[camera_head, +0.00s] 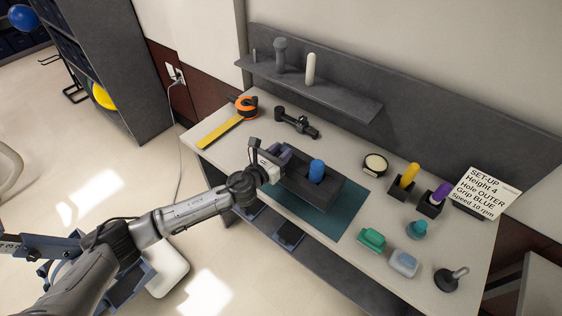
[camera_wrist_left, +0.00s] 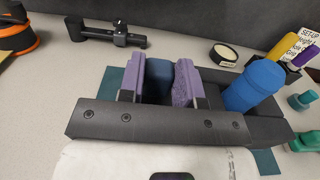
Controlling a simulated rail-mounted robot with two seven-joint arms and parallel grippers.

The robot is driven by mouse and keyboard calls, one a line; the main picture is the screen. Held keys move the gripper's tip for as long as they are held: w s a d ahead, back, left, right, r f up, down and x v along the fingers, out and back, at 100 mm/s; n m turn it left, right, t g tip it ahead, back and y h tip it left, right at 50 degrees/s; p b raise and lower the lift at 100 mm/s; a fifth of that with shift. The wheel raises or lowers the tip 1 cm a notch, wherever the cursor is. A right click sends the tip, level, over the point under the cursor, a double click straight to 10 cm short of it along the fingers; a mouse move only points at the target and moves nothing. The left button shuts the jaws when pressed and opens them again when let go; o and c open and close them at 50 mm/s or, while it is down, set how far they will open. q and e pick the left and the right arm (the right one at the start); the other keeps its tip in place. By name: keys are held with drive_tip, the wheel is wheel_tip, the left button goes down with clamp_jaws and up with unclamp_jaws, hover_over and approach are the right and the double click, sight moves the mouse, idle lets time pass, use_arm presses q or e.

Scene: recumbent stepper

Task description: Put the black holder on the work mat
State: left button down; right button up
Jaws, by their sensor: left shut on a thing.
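The black holder (camera_head: 317,193) is a long dark block with a bright blue cylinder (camera_head: 317,170) standing upright in it. It is at the teal work mat (camera_head: 338,224); I cannot tell whether it rests on the mat or is held just above. My left gripper (camera_head: 284,155) is at the holder's left end. In the left wrist view its purple fingers (camera_wrist_left: 162,82) are shut on a dark blue-grey upright part (camera_wrist_left: 158,72) that seems to belong to the holder. The blue cylinder (camera_wrist_left: 255,85) stands right of the fingers. My right gripper is not in view.
Yellow (camera_head: 410,174) and purple (camera_head: 441,191) pieces stand in small black blocks at the right, by a set-up card (camera_head: 484,193). Green (camera_head: 371,240) and grey-blue (camera_head: 404,263) items lie at the front right. An orange tape (camera_head: 246,104) is back left.

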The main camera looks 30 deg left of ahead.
use_arm(q)
wheel_tip(320, 180, down, 4)
drive_tip(key=shift+r+b, duration=0.25)
drive_tip(key=shift+b, duration=0.5)
drive_tip(key=shift+f, duration=0.15)
